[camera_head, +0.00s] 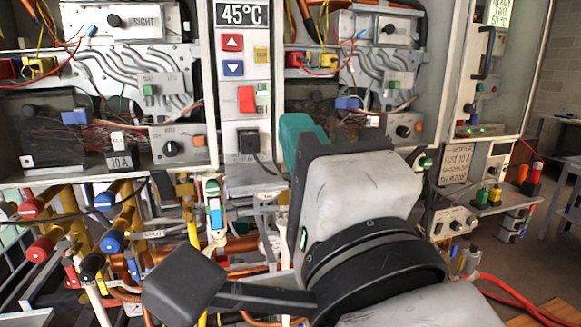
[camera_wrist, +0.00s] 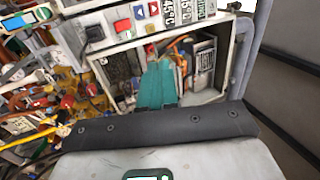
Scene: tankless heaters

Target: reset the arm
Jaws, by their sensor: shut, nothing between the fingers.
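My arm reaches up from the lower right of the head view. In the wrist view the teal gripper (camera_wrist: 157,84) points towards an open heater box (camera_wrist: 232,62). The fingers look closed together, with nothing held. Most of the gripper is hidden behind my wrist in the head view, and I cannot tell its exact distance from the panel.
The heater panel carries a 45°C display (camera_head: 242,13), a red switch (camera_head: 246,99) and open boxes with wiring on both sides. Coloured valve handles (camera_head: 40,249) and pipes crowd the lower left. A red hose (camera_head: 515,300) crosses the lower right. Open floor shows at far right.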

